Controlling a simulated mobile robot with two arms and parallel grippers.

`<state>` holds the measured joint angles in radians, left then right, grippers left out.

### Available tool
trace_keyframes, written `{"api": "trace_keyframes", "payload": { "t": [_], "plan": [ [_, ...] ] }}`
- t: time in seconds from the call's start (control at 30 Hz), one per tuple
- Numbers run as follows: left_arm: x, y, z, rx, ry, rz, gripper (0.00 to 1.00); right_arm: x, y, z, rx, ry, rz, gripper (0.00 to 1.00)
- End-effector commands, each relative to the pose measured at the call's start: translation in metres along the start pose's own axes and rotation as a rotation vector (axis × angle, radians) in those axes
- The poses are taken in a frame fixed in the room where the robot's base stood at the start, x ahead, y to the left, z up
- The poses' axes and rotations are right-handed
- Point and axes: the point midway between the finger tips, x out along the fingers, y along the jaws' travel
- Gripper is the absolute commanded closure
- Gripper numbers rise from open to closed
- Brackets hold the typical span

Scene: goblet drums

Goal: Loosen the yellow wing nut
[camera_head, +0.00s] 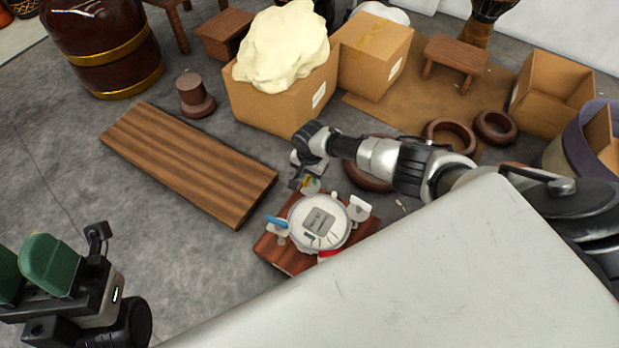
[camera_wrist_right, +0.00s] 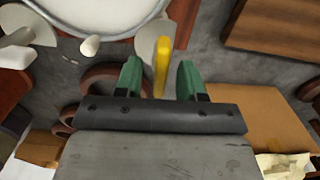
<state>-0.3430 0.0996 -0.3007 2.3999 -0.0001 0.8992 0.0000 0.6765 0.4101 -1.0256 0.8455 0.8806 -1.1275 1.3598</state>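The yellow wing nut (camera_wrist_right: 162,66) stands edge-on between the two green fingers of my right gripper (camera_wrist_right: 158,76) in the right wrist view. The fingers are open, with a gap on each side of it. In the head view, my right gripper (camera_head: 303,178) is at the far side of the round white drum head (camera_head: 320,222), which sits on a reddish wooden base (camera_head: 287,262). A blue wing nut (camera_head: 275,221) is on its left and a red one (camera_head: 328,254) at its near edge. My left gripper (camera_head: 30,262) is open and empty, at the lower left.
A wooden board (camera_head: 190,165) lies on the floor at left. Cardboard boxes (camera_head: 285,95) stand behind, one with a pale lump (camera_head: 283,42) on top. Dark rings (camera_head: 450,135) lie at right. My white body covers the lower right.

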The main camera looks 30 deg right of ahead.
Motion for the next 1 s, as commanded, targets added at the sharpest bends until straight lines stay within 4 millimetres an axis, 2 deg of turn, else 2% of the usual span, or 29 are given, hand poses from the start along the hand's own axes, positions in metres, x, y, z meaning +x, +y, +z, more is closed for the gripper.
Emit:
{"api": "trace_keyframes", "payload": {
  "t": [0.33,0.6,1.0],
  "plan": [
    [-0.0018,-0.0001,0.0006,0.000,0.000,0.001,0.57,0.0035,-0.0006,0.0002,0.000,0.000,-0.002,0.61],
    [-0.0018,0.0000,0.0007,0.000,0.000,0.001,0.57,0.0035,-0.0005,0.0002,0.000,0.000,-0.001,1.00],
    [0.0035,0.0001,-0.0010,0.000,-0.004,-0.001,0.57,0.0020,-0.0007,0.0013,-0.049,-0.003,-0.001,1.00]
  ]
}}
